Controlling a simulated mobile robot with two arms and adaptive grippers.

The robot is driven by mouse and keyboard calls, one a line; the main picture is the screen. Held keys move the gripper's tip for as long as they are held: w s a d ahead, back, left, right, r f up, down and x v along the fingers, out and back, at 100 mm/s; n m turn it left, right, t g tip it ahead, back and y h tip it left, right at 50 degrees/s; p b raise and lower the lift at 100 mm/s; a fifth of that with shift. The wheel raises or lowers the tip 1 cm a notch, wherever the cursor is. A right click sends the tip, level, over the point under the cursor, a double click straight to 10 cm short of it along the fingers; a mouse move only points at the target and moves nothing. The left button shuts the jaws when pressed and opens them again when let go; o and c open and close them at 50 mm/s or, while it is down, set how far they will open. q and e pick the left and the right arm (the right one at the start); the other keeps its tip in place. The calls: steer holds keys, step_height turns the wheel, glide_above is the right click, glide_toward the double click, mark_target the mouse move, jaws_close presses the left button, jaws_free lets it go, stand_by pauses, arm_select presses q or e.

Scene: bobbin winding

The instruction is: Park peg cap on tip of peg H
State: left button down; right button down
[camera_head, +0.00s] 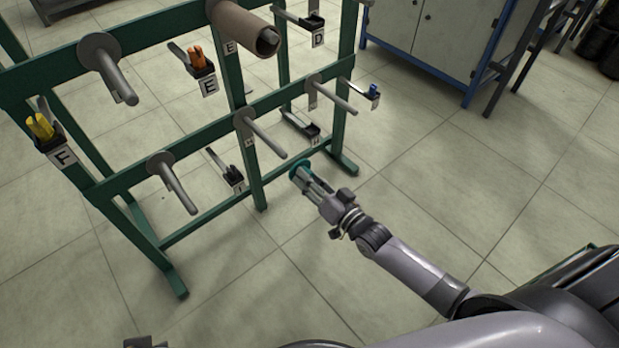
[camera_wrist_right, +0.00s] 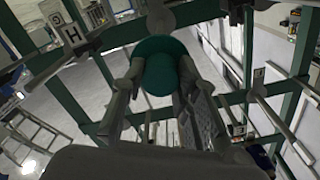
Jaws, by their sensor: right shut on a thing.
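My right gripper (camera_head: 305,178) is shut on the teal peg cap (camera_head: 298,169), a round disc. In the right wrist view the cap (camera_wrist_right: 160,68) sits between the two fingers. Peg H (camera_head: 266,138) is the bare grey peg in the middle of the rack's lower rail. In the head view its tip ends a little up and left of the cap, with a small gap between them in the picture. In the wrist view the cap hides part of what is behind it. A small dark part at the bottom left edge may be my left gripper (camera_head: 145,342), mostly cut off.
The green rack (camera_head: 172,236) carries other bare pegs on both sides (camera_head: 178,188) (camera_head: 334,97) and a brown roll (camera_head: 244,27) above. Small labelled holders stick out, including the H holder (camera_head: 302,125). A grey cabinet (camera_head: 430,35) stands behind.

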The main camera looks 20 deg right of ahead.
mark_target(286, 157)
steer(key=shift+w, duration=0.1)
